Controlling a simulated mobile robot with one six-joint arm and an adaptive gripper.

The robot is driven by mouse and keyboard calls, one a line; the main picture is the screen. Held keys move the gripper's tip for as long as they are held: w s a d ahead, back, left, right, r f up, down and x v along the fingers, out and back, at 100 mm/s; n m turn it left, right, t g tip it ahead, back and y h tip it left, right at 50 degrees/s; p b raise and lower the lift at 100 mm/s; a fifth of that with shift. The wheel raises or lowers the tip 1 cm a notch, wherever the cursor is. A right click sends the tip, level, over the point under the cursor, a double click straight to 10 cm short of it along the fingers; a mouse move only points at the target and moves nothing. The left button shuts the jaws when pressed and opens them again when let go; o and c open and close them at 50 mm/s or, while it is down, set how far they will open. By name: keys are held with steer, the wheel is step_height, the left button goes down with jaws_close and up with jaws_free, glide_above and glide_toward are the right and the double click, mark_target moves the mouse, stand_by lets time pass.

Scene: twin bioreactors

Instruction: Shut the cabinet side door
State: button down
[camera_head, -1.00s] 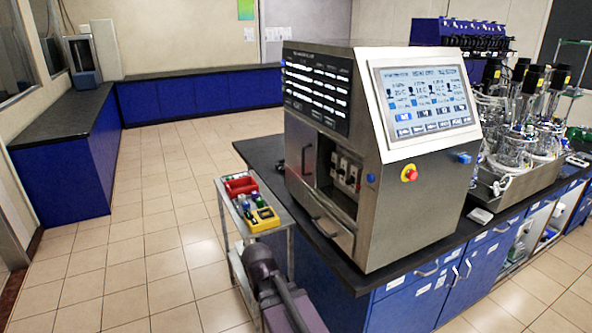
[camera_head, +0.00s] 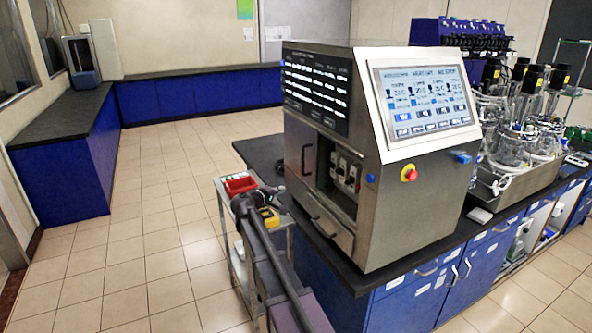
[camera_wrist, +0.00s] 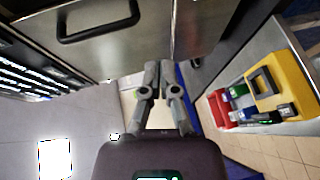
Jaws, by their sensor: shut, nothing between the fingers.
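The grey metal cabinet (camera_head: 415,205) stands on the black bench. Its side door (camera_head: 293,150), a metal panel with a black handle (camera_head: 306,160), is beside an opening where pump units (camera_head: 346,172) show, so the side is not fully covered. My gripper (camera_head: 273,190) is left of the cabinet, above the bench edge near the small cart, apart from the handle. In the wrist view, my gripper's fingers (camera_wrist: 163,72) are together and empty. A metal panel (camera_wrist: 130,55) with a black handle (camera_wrist: 97,32) shows above left of them. Whether the fingers touch it cannot be told.
The small cart (camera_head: 226,240) beside the bench holds a red tray (camera_head: 239,185) and a yellow box (camera_head: 269,217), close to my arm. A lower drawer handle (camera_head: 322,225) sticks out. Glass vessels (camera_head: 515,145) stand right. The floor (camera_head: 160,225) at left is clear.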

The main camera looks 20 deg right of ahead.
steer(key=w+r+n+t+h, duration=0.1)
steer(key=w+r+n+t, duration=0.1)
steer(key=w, duration=0.3)
steer(key=shift+w+d+r, duration=0.15)
steer(key=shift+d+r, duration=0.05)
steer(key=shift+r, duration=0.6)
steer(key=shift+d, duration=0.1)
steer(key=x, duration=1)
steer(key=shift+s+d+r, duration=0.1)
steer(key=shift+s+d, duration=0.05)
steer(key=shift+s, duration=0.85)
steer(key=shift+s+d+r, duration=0.1)
steer(key=shift+s+d, duration=0.05)
steer(key=shift+s, duration=0.8)
